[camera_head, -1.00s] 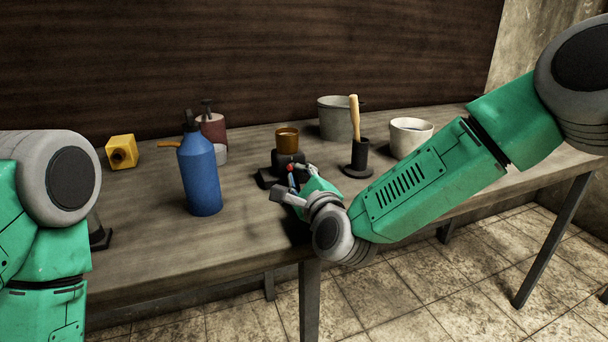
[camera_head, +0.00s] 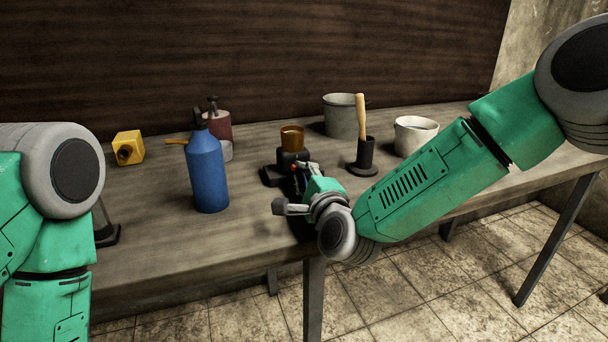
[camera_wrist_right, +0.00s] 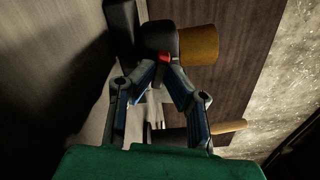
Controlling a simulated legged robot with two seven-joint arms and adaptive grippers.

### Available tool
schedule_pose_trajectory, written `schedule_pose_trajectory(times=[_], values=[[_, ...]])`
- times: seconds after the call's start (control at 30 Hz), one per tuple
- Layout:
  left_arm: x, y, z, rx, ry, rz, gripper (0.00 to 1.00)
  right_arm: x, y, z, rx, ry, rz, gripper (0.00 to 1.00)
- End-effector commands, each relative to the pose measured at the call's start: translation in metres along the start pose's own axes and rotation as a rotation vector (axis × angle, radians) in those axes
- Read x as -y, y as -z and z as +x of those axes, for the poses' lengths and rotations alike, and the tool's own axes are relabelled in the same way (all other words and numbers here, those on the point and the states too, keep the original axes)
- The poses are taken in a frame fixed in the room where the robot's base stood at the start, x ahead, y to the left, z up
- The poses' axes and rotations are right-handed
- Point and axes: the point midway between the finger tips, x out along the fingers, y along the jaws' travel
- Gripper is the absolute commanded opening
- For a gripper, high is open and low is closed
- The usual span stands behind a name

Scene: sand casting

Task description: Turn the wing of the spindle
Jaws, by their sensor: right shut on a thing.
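The spindle is a small dark device (camera_head: 286,170) on the table, with an amber-brown cup (camera_head: 292,138) on top. In the right wrist view its dark body (camera_wrist_right: 160,38) and the brown cup (camera_wrist_right: 198,45) show sideways. A small red piece, which looks like the wing (camera_wrist_right: 164,57), lies at my right fingertips. My right gripper (camera_head: 301,172) reaches the front of the spindle from the right, mostly hidden by its own wrist. In the right wrist view the fingers (camera_wrist_right: 162,70) close around the red wing.
A blue spray bottle (camera_head: 207,175) and a dark red pump bottle (camera_head: 218,128) stand left of the spindle. A yellow block (camera_head: 128,147) lies farther left. A black holder with a wooden-handled tool (camera_head: 361,115), a grey bucket (camera_head: 340,118) and a white bowl (camera_head: 415,138) stand right.

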Motion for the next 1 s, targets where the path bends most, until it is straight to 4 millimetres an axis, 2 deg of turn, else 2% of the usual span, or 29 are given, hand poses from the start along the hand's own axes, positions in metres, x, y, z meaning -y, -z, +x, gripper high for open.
schedule_pose_trajectory(times=[0.1, 0.13, 0.17, 0.57, 0.67, 1.0], values=[[0.000, 0.000, 0.000, 0.000, 0.000, 0.000, 0.91, -0.003, -0.002, -0.001, 0.004, -0.007, 0.001, 0.00], [0.000, 0.000, 0.000, 0.000, 0.000, 0.000, 0.91, -0.003, -0.002, -0.001, 0.005, -0.007, 0.001, 0.21], [0.000, 0.000, 0.000, 0.000, 0.000, 0.000, 0.91, -0.003, -0.002, -0.001, 0.005, -0.008, 0.001, 0.31], [0.000, -0.002, -0.001, -0.002, 0.000, 0.000, 0.91, -0.002, -0.001, -0.006, 0.003, -0.005, 0.002, 0.31], [0.000, -0.002, -0.001, -0.003, 0.000, 0.000, 0.91, -0.002, -0.001, -0.019, 0.003, -0.006, 0.002, 0.31], [0.000, -0.002, -0.001, -0.003, 0.000, 0.000, 0.91, -0.003, -0.001, -0.089, 0.004, -0.009, 0.003, 0.31]])
